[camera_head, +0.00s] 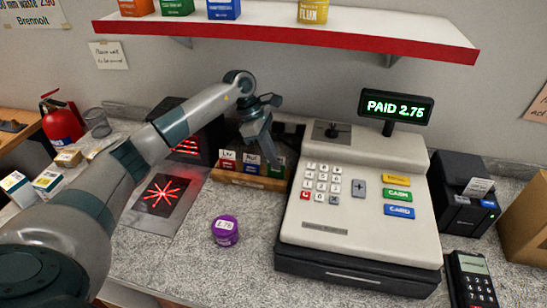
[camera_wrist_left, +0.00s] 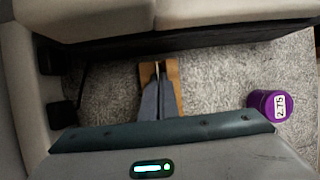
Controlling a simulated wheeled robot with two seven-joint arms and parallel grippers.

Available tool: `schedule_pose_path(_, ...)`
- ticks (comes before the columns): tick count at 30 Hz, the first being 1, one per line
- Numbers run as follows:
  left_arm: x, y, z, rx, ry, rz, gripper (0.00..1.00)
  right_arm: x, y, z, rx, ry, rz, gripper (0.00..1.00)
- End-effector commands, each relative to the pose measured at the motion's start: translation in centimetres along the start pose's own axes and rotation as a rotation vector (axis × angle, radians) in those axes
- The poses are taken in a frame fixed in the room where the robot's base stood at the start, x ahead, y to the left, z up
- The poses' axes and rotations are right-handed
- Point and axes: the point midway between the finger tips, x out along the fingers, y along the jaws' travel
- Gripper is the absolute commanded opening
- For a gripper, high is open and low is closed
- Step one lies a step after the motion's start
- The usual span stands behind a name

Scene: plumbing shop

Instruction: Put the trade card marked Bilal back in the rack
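A low wooden rack (camera_head: 230,179) stands left of the till in the head view and holds upright trade cards: a red one (camera_head: 227,160), a blue one (camera_head: 251,163) and a green one (camera_head: 277,169). The names on them are too small to read, so I cannot tell which is Bilal's. My left gripper (camera_head: 272,158) points down at the rack's right end, by the green card. In the left wrist view its fingers (camera_wrist_left: 157,68) are close together over the wooden rack (camera_wrist_left: 174,76). A thin pale edge shows at their tips; whether they grip a card is unclear. My right gripper is out of view.
The till (camera_head: 350,200) stands close right of the rack, its display (camera_head: 395,106) reading PAID 2.75. A purple tub (camera_head: 225,230) stands in front of the rack. A scanner plate (camera_head: 163,194) lies to the left. A red-edged shelf (camera_head: 300,35) hangs above.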

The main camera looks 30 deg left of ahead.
Motion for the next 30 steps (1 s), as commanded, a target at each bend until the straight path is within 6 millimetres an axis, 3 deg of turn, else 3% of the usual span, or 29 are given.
schedule_pose_path(9,0.95,0.11,-0.42,0.0,0.0,0.001,0.0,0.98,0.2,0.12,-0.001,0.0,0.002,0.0)
schedule_pose_path(29,1.05,0.11,-0.45,0.0,-0.001,0.0,0.0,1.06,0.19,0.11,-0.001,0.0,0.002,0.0)
schedule_pose_path(30,1.05,0.11,-0.45,0.0,-0.001,0.0,0.1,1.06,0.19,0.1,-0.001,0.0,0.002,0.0)
